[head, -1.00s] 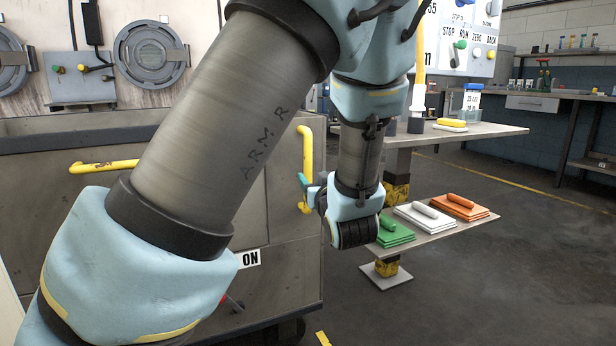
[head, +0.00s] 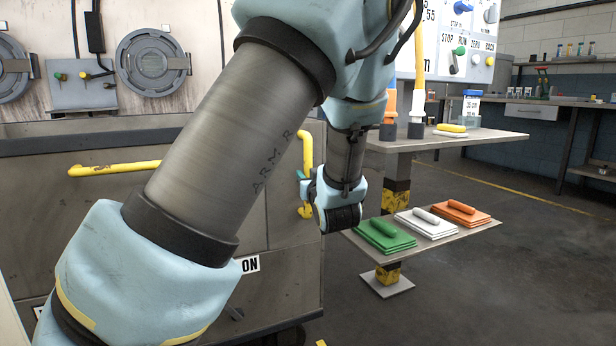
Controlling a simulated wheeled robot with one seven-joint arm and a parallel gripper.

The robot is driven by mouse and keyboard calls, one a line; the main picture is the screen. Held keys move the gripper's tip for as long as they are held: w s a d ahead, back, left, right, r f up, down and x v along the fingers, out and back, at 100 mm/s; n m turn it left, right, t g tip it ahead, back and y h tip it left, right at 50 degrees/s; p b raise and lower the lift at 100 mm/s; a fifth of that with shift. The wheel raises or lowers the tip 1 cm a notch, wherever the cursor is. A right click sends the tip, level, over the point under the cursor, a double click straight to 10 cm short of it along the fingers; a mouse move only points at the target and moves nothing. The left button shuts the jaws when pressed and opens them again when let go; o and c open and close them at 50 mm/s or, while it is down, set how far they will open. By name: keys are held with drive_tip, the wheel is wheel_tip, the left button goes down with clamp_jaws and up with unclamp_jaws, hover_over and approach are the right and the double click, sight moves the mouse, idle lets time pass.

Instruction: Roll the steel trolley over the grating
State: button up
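The steel trolley (head: 288,262) is a large grey, scuffed metal box at the left in the head view. It has a horizontal yellow handle (head: 115,168) on its near face and an upright yellow handle (head: 306,150) near its right edge. My gripper (head: 304,184) is at the lower part of the upright handle, its palm to the right. The fingers are small and partly hidden, so I cannot tell whether they touch or close on the handle. My arm covers the trolley's middle. I cannot make out the grating.
Right of the trolley, a low shelf (head: 440,240) holds green (head: 386,236), white (head: 425,224) and orange (head: 462,213) pads, under a worktable (head: 490,137). A control panel (head: 470,45) is above. Open dark floor (head: 520,280) lies at the right.

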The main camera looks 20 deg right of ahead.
clamp_jaws()
idle(1.0)
